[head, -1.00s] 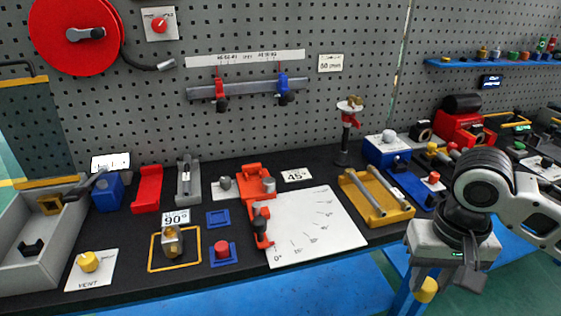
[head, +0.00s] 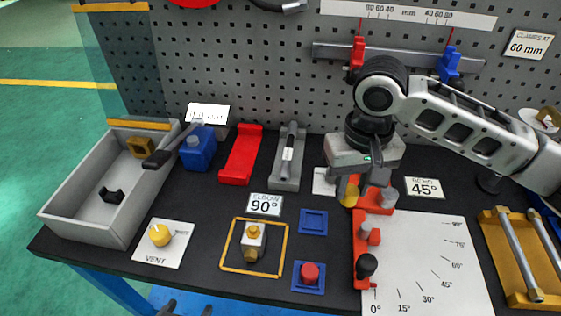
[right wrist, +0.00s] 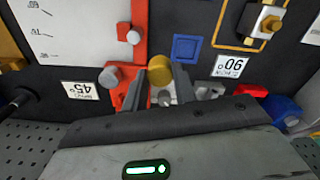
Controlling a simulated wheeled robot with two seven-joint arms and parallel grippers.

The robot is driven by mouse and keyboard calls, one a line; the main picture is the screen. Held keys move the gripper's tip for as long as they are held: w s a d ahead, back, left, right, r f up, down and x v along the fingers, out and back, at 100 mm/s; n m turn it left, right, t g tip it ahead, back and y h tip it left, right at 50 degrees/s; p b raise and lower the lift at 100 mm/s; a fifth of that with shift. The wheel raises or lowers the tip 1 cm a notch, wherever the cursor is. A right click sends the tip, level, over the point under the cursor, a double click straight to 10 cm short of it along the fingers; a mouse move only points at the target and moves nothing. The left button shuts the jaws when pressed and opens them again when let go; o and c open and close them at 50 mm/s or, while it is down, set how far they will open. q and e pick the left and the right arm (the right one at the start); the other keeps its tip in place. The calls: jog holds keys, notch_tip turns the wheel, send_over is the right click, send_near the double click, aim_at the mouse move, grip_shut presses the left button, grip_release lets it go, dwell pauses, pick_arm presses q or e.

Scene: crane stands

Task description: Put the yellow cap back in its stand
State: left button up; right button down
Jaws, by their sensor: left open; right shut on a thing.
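The yellow cap (head: 349,196) is pinched between the fingertips of my right gripper (head: 357,188), above the bench near the red bending tool. The right wrist view shows the yellow cap (right wrist: 160,72) between the two grey fingers (right wrist: 165,80). An empty blue square stand (head: 313,221) lies left of and nearer than the held cap; it also shows in the right wrist view (right wrist: 186,47). A red cap (head: 309,272) sits on a second blue stand (head: 295,287) in front of it. My left gripper (head: 188,308) shows only dark fingertips, apart and empty, at the bottom edge.
A brass fitting (head: 253,240) stands inside a yellow outline left of the stands. The red bending tool (head: 365,235) and white angle sheet (head: 425,265) lie to the right. A yellow VENT knob (head: 159,234) and grey tray (head: 62,191) are at left.

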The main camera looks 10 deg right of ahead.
jog(key=n, duration=0.1)
send_over(314, 222)
jog(key=f, duration=0.2)
pick_arm(q)
jog(key=shift+a+r, duration=0.1)
pick_arm(e)
jog(key=shift+f, duration=1.25)
jog(key=shift+f+b, duration=0.5)
jog(key=shift+f, duration=0.85)
pick_arm(q)
jog(key=shift+w+f, duration=0.15)
jog(key=shift+f, duration=0.05)
pick_arm(e)
jog(key=shift+f, duration=0.25)
pick_arm(q)
jog(key=shift+f, duration=0.1)
pick_arm(e)
jog(key=shift+f, duration=0.1)
